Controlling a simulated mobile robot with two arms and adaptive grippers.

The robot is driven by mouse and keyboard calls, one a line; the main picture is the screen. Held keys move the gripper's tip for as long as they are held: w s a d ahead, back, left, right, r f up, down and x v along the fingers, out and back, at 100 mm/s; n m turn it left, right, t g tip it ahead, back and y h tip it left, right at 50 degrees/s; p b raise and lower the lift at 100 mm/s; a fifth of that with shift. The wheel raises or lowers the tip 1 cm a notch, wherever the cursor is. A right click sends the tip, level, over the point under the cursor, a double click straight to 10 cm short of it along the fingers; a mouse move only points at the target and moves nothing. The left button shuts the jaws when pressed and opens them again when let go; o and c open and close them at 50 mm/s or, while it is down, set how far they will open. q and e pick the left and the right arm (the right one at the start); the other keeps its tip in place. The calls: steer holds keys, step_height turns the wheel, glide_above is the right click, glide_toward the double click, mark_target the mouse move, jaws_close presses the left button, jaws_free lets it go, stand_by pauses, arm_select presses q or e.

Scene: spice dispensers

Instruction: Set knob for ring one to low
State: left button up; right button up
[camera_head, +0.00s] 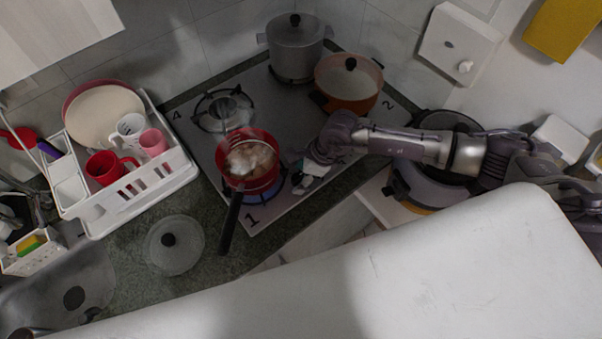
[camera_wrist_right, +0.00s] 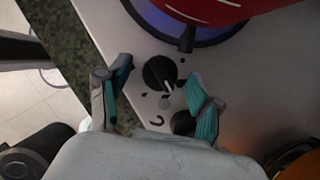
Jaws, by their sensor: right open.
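A red saucepan (camera_head: 250,165) with pale contents stands on ring one, marked 1 (camera_head: 252,219), over a blue flame. In the right wrist view, a round black knob (camera_wrist_right: 160,72) with a pale pointer line sits on the stove panel near the pan (camera_wrist_right: 215,8). My right gripper (camera_wrist_right: 157,68) is open, with its teal-padded fingers on either side of this knob; I cannot tell whether they touch it. A second black knob (camera_wrist_right: 182,122) is partly hidden by the right finger. In the head view the gripper (camera_head: 303,178) covers the knob area. My left gripper is out of view.
The pan's black handle (camera_head: 231,222) points to the front edge. A grey pot (camera_head: 295,45) and orange pot (camera_head: 348,82) stand behind. A glass lid (camera_head: 174,243) lies on the counter near a white dish rack (camera_head: 180,178).

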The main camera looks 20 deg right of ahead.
steer(key=c, duration=1.1)
steer(key=shift+c, duration=0.2)
steer(key=m+t, duration=0.1)
steer(key=m, duration=0.1)
steer(key=shift+s+a+m, duration=0.1)
steer(key=shift+m, duration=0.3)
steer(key=m+h+b, duration=0.1)
steer(key=m, duration=0.1)
steer(key=shift+a+m+t, duration=0.1)
steer(key=shift+m+t, duration=0.2)
steer(key=shift+m, duration=0.1)
steer(key=m+b, duration=0.1)
steer(key=m, duration=0.1)
steer(key=m+t+h+b, duration=0.1)
steer(key=m, duration=0.1)
steer(key=shift+s+a+h, duration=0.1)
steer(key=shift+a+h, duration=0.05)
steer(key=shift+h, duration=0.15)
steer(key=shift+m+h+b, duration=0.6)
steer(key=shift+m, duration=0.9)
steer(key=shift+r, duration=0.1)
